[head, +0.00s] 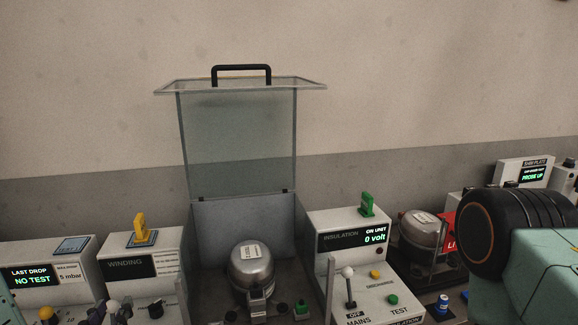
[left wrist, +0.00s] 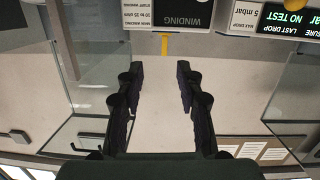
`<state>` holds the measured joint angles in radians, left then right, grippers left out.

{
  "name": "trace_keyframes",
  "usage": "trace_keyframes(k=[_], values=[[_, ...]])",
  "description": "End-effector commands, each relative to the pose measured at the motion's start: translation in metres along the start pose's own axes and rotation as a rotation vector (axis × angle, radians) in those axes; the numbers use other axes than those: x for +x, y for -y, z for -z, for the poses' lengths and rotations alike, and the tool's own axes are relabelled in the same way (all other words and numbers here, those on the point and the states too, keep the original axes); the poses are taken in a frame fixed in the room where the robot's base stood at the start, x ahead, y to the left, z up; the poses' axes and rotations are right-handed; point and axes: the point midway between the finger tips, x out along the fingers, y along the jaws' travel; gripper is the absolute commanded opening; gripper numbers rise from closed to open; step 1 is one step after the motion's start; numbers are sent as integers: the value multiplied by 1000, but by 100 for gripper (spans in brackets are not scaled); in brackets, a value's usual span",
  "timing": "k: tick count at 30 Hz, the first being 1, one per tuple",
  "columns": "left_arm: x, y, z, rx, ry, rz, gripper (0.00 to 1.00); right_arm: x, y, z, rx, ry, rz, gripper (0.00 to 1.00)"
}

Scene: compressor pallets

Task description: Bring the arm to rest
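My left gripper (left wrist: 160,70) is open and empty in the left wrist view, its two dark fingers well apart. In the head view only small dark parts of the left gripper (head: 113,311) show at the bottom left edge, in front of the winding tester (head: 120,265). A link of my own arm fills the lower right of the head view. My right gripper is not in view.
A clear hood (head: 238,140) with a black handle stands raised behind a silver compressor (head: 252,268). The insulation tester (head: 345,226) reads "0 volt", with a green probe on top. A second compressor (head: 424,229) stands right. The wall above is clear.

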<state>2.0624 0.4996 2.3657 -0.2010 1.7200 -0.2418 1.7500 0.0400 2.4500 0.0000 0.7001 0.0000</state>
Motion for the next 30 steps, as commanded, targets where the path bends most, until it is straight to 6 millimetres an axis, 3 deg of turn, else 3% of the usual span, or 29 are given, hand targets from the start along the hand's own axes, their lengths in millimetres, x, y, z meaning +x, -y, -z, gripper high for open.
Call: trace_keyframes(k=[6,11,17,21,25,30], values=[[-7,-10,-49,-42,219,-29,36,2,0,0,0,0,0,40],[-33,-22,-122,-56,482,-58,36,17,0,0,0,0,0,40],[-104,-32,-238,-32,897,-72,36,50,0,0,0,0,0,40],[-166,-29,-308,22,1167,-61,36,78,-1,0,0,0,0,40],[-215,-22,-356,95,1344,-57,36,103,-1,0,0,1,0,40],[-239,-18,-388,165,1407,-80,36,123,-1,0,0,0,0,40]])
